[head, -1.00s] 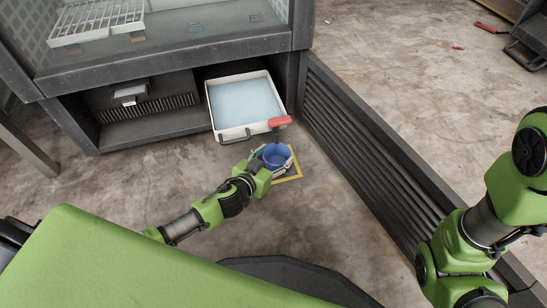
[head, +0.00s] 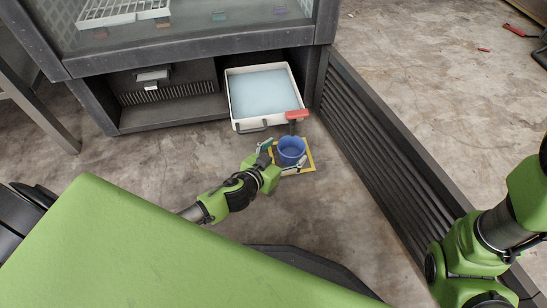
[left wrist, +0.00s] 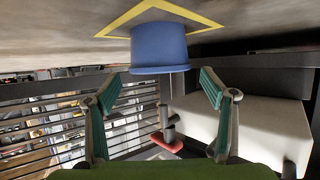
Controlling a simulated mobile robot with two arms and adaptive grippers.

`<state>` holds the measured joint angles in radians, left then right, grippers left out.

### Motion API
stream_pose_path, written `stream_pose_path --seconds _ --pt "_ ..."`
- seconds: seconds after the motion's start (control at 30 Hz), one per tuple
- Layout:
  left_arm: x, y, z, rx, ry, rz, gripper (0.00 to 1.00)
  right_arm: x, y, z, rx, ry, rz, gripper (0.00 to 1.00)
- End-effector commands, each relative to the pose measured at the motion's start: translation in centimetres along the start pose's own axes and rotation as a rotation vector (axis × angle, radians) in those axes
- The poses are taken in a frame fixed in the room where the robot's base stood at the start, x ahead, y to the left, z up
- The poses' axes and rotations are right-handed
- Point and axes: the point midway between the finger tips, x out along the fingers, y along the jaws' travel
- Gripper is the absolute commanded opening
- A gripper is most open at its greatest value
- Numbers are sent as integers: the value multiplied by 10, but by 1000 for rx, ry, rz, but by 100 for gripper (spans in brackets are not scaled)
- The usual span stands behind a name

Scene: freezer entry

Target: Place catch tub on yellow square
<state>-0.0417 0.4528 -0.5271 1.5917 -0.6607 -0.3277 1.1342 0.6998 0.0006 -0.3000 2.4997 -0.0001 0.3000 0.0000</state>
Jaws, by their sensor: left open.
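The catch tub (head: 291,152) is a small blue tub standing upright on the floor, within the yellow square outline (head: 313,160). The left wrist view is upside down; there the tub (left wrist: 160,48) hangs from the top, its base inside the yellow outline (left wrist: 118,22). My left gripper (head: 281,157) is open just in front of the tub, on the near left side. In the left wrist view its two fingers (left wrist: 161,84) are wide apart, with clear gaps to the tub on both sides. My right arm shows at the right edge, but its gripper is out of view.
A white-rimmed tray (head: 238,124) with pale blue contents sits in the lower bay behind the tub. A red-handled valve (head: 296,115) stands at its front, just above the tub. A slatted dark panel (head: 375,145) runs along the right. Floor left of my gripper is clear.

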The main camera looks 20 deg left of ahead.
Motion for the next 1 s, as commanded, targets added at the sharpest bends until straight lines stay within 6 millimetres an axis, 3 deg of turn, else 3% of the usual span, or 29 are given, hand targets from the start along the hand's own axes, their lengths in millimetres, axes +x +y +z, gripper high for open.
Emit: stream_pose_path --seconds 0.03,0.2,0.5,0.87,0.93,1.0 --pt "-14 1 -3 -3 -4 1 76 11 2 4 0 0 0 79" --pt "-48 1 -3 -4 -4 0 76 26 5 9 0 1 0 79" --pt "-86 0 -1 -2 -2 0 76 39 8 13 0 1 0 79" --pt "-91 0 -2 0 3 1 76 40 8 14 0 1 0 79" --pt "-88 3 -12 0 21 6 76 40 8 14 0 1 0 79" --pt "-82 9 -38 1 68 21 76 40 8 13 0 1 0 79"
